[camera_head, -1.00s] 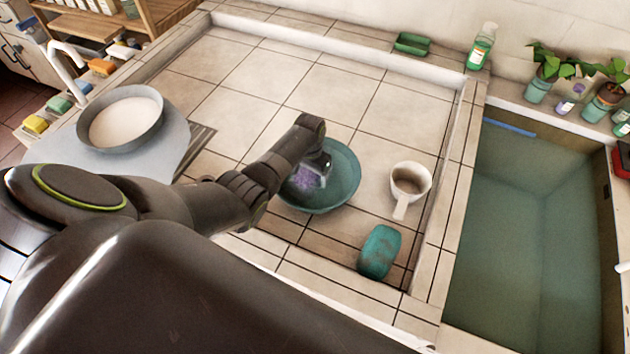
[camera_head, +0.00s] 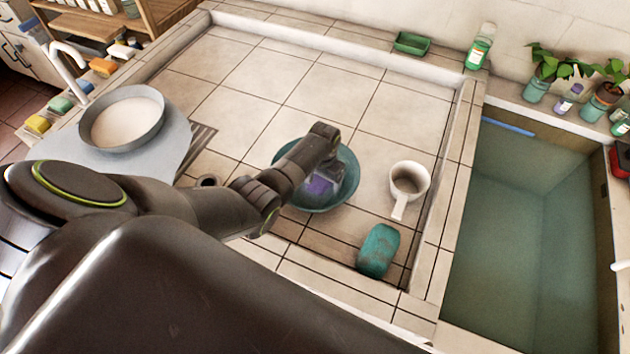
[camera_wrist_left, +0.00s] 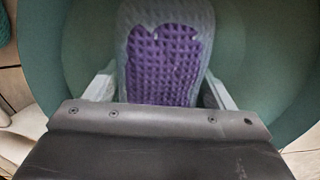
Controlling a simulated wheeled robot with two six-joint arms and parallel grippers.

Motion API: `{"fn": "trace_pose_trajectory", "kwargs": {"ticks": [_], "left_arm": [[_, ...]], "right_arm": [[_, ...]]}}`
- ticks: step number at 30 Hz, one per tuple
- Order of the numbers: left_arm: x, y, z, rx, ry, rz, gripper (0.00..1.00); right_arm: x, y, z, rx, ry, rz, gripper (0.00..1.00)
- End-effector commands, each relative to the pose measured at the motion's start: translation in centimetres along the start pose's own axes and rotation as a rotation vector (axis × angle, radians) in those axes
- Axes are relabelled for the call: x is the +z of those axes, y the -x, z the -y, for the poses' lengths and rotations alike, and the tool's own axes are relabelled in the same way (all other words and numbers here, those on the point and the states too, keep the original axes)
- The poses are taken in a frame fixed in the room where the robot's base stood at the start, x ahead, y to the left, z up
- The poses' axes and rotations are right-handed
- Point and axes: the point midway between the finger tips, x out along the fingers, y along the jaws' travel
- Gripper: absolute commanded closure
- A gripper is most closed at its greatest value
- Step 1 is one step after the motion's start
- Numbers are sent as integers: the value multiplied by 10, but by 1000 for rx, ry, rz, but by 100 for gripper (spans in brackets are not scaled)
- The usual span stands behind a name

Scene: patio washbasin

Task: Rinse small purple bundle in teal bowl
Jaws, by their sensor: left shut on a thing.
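The teal bowl (camera_head: 350,172) stands on the tiled floor of the basin; its inside wall (camera_wrist_left: 255,60) fills much of the left wrist view. My left gripper (camera_head: 323,182) reaches down inside the bowl, shut on the small purple bundle (camera_head: 319,189). In the left wrist view the bundle (camera_wrist_left: 165,65) is a purple, bumpy piece with a pale, see-through border, between the two light fingers of the gripper (camera_wrist_left: 160,88). My forearm hides part of the bowl. I cannot tell whether the bundle touches the bowl's bottom. My right gripper does not show.
A white mug (camera_head: 409,185) and a teal soap-like block (camera_head: 378,250) stand right of the bowl. A grey basin (camera_head: 150,133) is at left. A water-filled tank (camera_head: 535,235) lies right, behind a tiled ledge. A green dish (camera_head: 412,43) and bottle (camera_head: 480,46) are at the back.

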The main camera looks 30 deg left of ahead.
Motion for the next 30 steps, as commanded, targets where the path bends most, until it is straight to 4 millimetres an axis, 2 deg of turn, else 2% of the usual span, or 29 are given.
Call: {"fn": "trace_pose_trajectory", "kwargs": {"ticks": [9, 14, 30], "left_arm": [[0, 1, 24, -1, 1, -1, 44], [0, 3, 29, -1, 0, -3, 44], [0, 46, 28, 0, 0, -2, 44]], "right_arm": [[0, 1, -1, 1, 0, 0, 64], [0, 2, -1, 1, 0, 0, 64], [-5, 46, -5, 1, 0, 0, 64]]}}
